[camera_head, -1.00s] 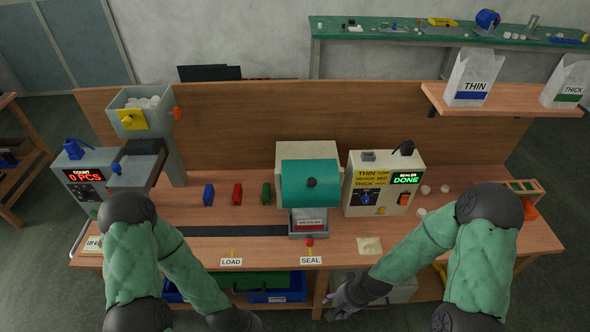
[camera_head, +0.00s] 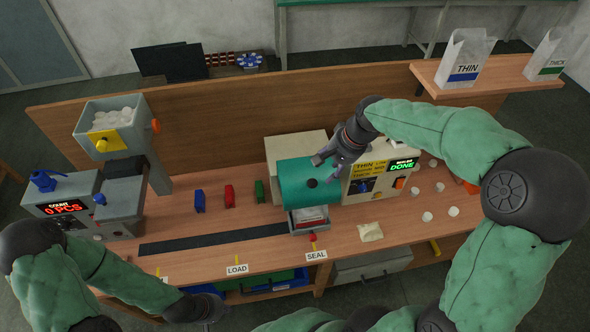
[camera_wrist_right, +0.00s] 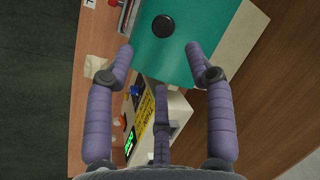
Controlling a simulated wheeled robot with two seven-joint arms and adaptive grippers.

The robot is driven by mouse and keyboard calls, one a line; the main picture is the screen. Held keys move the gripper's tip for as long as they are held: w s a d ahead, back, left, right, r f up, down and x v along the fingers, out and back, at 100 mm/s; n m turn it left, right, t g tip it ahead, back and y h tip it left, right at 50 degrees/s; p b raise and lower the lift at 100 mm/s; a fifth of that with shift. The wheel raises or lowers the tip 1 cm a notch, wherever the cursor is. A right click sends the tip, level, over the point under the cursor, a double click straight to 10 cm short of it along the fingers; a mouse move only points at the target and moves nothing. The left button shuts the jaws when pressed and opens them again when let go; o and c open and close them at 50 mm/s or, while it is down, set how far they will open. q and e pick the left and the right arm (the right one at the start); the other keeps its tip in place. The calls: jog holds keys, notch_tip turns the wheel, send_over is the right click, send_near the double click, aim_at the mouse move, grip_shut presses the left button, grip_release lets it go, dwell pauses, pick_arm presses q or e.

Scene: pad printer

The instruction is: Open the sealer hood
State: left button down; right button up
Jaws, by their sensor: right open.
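The sealer hood (camera_head: 294,174) is a teal curved cover with a dark round knob (camera_head: 311,183) on its front, and it is lowered. A bag with a red label (camera_head: 309,214) shows in the tray just below its front edge. My right gripper (camera_head: 325,161) is open and empty beside the hood's upper right, with its fingers apart. In the right wrist view the hood (camera_wrist_right: 170,66) lies beyond the spread fingers, and the knob (camera_wrist_right: 163,26) is clear of them. My left gripper (camera_head: 207,308) is low at the table's front edge; its fingers are mostly hidden.
The sealer control box (camera_head: 377,183) stands right of the hood, its display reading DONE. A counting machine (camera_head: 85,205) with a hopper (camera_head: 112,122) is at the left. Blue, red and green blocks stand left of the hood. A shelf (camera_head: 485,80) with paper bags overhangs the right.

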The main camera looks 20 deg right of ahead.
aim_at(314, 181)
jog(key=x, duration=0.3)
jog(key=b+x, duration=0.1)
jog(key=x, duration=0.2)
jog(key=b+x, duration=0.1)
jog(key=x, duration=0.2)
jog(key=shift+w+a+f, duration=0.15)
jog(key=shift+w+f, duration=0.05)
jog(key=shift+w, duration=0.15)
grip_shut()
